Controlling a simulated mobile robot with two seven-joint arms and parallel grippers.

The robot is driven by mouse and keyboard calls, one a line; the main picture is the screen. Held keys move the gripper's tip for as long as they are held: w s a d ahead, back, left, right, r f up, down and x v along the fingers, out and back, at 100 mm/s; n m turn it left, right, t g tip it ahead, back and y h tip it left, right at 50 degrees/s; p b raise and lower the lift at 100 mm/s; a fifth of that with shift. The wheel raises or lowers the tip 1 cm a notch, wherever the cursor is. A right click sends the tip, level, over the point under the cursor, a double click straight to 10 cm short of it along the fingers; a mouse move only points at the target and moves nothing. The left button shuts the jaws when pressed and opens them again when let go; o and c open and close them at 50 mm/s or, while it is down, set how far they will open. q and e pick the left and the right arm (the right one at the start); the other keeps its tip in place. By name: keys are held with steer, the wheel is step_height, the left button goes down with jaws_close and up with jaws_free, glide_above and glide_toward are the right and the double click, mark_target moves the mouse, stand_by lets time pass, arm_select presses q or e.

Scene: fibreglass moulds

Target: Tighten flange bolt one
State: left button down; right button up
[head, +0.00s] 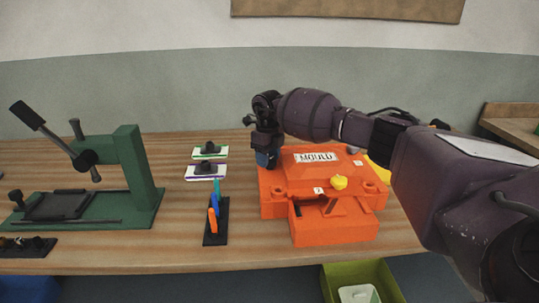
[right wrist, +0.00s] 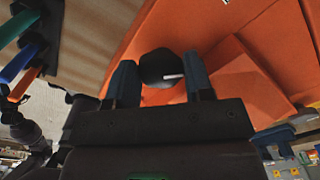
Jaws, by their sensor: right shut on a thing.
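The orange mould (head: 290,182) sits on the wooden bench, with a white MOULD label on top. A yellow knob (head: 339,183) stands on its front part, beside a small white tag. My right gripper (head: 266,160) points down at the mould's back left corner. In the right wrist view, its blue fingers are shut on a dark round bolt head (right wrist: 160,66) with a white line on it. The mould's orange surface lies just beyond the bolt. In the head view the bolt is hidden by the gripper. My left gripper does not show.
A green press (head: 140,170) with a lever stands at the left. A black rack (head: 222,232) with coloured-handled tools and two white holders (head: 206,172) lie left of the mould. A green bin (head: 335,290) is below the bench front. Bench between press and rack is clear.

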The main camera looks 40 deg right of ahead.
steer(key=m, duration=0.1)
steer(key=m+p, duration=0.1)
steer(key=m, duration=0.1)
steer(key=shift+r, duration=0.25)
steer(key=shift+d+m+p, duration=0.1)
steer(key=shift+m+p, duration=0.35)
steer(key=shift+m, duration=0.35)
steer(key=m+p, duration=0.1)
steer(key=m, duration=0.1)
steer(key=shift+m, duration=0.4)
steer(key=shift+d+m+p, duration=0.1)
steer(key=shift+m+p, duration=0.65)
steer(key=shift+m, duration=0.35)
steer(key=shift+f+m, duration=0.1)
steer(key=shift+m, duration=0.2)
steer(key=shift+f+m+p, duration=0.1)
steer(key=shift+m+p, duration=0.3)
steer(key=shift+m, duration=0.2)
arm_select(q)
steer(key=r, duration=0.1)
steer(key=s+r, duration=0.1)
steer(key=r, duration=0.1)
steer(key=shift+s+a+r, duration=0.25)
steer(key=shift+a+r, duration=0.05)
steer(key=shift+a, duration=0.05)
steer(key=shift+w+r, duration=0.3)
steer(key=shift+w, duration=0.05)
